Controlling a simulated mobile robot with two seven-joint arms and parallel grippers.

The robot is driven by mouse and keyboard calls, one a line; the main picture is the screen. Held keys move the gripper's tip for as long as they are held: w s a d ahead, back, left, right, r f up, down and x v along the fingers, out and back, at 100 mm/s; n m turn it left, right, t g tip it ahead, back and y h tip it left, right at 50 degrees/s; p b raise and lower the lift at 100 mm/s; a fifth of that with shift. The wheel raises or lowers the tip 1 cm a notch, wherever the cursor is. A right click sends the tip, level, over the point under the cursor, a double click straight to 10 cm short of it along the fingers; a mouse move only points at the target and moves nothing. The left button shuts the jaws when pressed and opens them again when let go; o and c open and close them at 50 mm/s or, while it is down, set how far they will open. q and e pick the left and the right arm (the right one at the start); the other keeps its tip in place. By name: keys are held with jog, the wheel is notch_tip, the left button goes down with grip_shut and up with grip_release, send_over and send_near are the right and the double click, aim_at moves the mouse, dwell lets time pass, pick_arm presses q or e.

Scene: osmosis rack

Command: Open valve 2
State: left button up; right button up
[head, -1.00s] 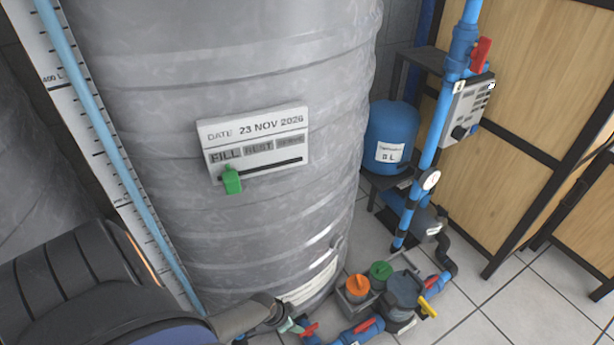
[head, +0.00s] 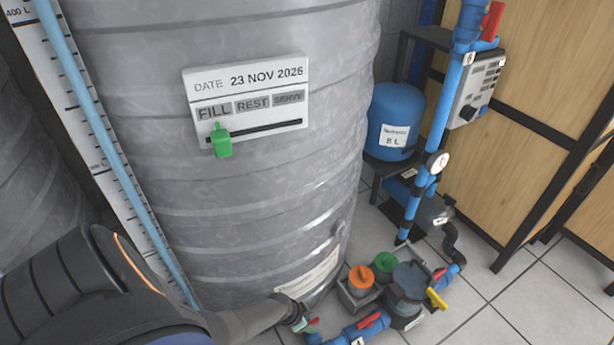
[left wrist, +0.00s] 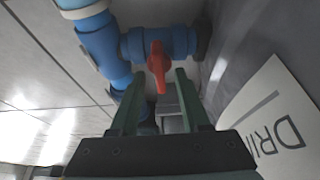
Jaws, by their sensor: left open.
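A red valve handle (left wrist: 158,66) on a blue pipe fitting (left wrist: 160,42) shows in the left wrist view. My left gripper (left wrist: 155,80) is open, and its two green fingers point at this handle, which lies around the gap between their tips. I cannot tell whether they touch it. In the head view my left gripper (head: 304,325) is low beside the tank, at a red handle (head: 313,323) that it partly hides. A second red handle (head: 370,320) sits on the blue pipe to its right. I cannot read a valve number on either. My right gripper is not in view.
The large grey tank (head: 260,200) stands close behind the gripper. A filter unit with orange (head: 361,278) and green caps, a grey housing and a yellow handle (head: 437,298) stands to the right. A white printed sheet (left wrist: 275,120) is close by the fingers.

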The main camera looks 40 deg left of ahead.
pick_arm(q)
grip_shut()
dwell(0.5)
jog(key=shift+d+r+n+y+p, duration=0.1)
jog(key=shift+n+y+p, duration=0.3)
jog(key=shift+n+p, duration=0.45)
jog(key=n+y, duration=0.1)
jog(key=n, duration=0.2)
jog(key=shift+d+p, duration=0.1)
jog(key=shift+p, duration=0.2)
jog(key=shift+n+y, duration=0.3)
jog(key=shift+n, duration=1.15)
